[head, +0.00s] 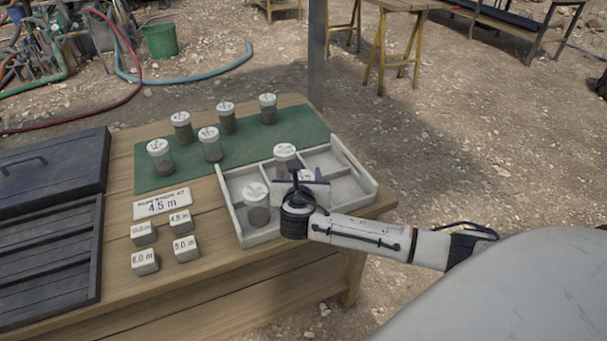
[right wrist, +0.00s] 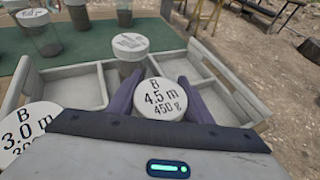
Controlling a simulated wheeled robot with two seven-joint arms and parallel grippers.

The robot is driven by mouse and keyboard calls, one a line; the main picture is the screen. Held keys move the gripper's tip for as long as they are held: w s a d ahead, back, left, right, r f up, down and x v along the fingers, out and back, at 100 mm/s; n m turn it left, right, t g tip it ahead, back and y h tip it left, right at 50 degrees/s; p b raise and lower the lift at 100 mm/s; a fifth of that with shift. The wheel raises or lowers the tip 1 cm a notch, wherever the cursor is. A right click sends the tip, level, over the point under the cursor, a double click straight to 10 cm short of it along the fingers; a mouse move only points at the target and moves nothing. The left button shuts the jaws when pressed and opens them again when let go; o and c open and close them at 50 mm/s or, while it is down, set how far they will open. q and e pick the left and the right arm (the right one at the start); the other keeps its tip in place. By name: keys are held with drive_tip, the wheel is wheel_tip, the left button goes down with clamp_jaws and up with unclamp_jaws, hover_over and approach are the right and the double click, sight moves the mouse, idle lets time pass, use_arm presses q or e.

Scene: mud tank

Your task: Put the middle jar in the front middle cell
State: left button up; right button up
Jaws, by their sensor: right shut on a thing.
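My right gripper (head: 305,183) is over the front middle cell of the grey tray (head: 368,186). In the right wrist view its purple fingers (right wrist: 160,103) are shut on a white-lidded jar (right wrist: 162,98) marked B, 4.5 m, 450 g. The jar is upright in or just above that cell; I cannot tell whether it touches the floor. In the head view my gripper hides most of it. A jar (head: 257,208) marked B 3.0 m in the right wrist view (right wrist: 24,128) stands in the front left cell. Another jar (head: 285,158) stands in the back middle cell. My left gripper is not in view.
Several jars (head: 160,157) stand on the green mat (head: 180,184) behind the tray. A sign (head: 162,203) reads 4.5 m, with several small labelled blocks (head: 145,262) near it. A dark slatted box (head: 45,255) lies at left. The right-hand cells and back left cell are empty.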

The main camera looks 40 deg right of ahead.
drive_tip(key=o, duration=1.4)
drive_tip(key=shift+s+a+r, duration=0.15)
drive_tip(key=shift+r, duration=0.05)
drive_tip(key=p+v, duration=0.1)
drive_tip(key=v, duration=1)
drive_tip(key=shift+s+a+r, duration=0.2)
